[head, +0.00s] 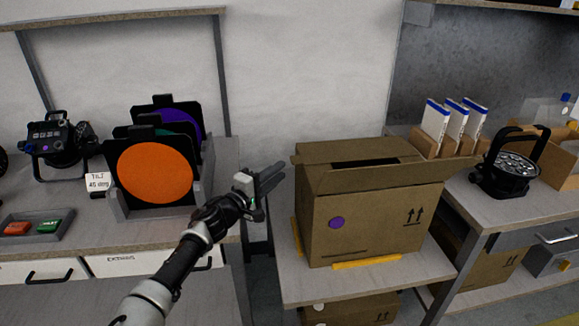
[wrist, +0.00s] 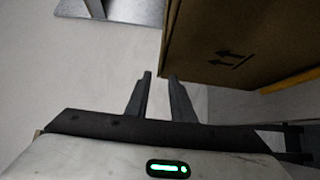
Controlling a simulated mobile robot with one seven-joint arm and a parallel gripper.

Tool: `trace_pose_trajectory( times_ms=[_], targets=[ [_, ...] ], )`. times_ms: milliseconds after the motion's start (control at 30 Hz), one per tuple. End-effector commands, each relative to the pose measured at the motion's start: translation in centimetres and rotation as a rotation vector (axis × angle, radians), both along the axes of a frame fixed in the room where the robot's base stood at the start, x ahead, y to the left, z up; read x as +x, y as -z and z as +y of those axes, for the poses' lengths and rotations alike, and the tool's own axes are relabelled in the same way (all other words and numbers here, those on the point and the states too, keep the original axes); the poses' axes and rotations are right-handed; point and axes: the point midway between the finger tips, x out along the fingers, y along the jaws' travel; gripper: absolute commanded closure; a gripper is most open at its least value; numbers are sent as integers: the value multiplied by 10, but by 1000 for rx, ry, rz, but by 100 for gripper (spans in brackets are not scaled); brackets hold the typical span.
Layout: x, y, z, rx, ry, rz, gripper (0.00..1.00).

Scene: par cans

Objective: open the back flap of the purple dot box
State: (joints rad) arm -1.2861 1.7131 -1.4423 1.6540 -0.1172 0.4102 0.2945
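The purple dot box (head: 375,222) is a brown carton with a purple dot (head: 336,223) and up-arrows on its front. A front flap (head: 380,177) slants outward along the near top edge. A back flap (head: 345,151) lies nearly flat over the far part of the top. A dark gap shows between these flaps; the inside is hidden. My gripper (head: 270,180) is left of the box, near its upper left side, apart from it. In the wrist view, my fingers (wrist: 160,76) are parted and empty, beside a carton face with arrows (wrist: 237,59).
The box stands on a grey table (head: 300,292) with yellow tape marks (head: 367,262). Colour filter frames (head: 155,173) stand left of my arm. A black lamp (head: 510,168) and upright white-blue packs (head: 436,118) stand right. A wall is behind the box.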

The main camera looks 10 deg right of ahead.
Motion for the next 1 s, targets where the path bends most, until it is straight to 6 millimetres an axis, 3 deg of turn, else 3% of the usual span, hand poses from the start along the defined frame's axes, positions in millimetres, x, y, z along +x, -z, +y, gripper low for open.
trace_pose_trajectory(
  times_ms=[100,300,733,867,1000],
  targets=[
    [17,2,-19,0,3,0,78],
    [38,1,-38,-1,2,1,78],
    [45,0,-45,0,0,1,78],
    [45,0,-45,0,0,1,98],
    [45,0,-45,0,0,1,100]
  ],
)
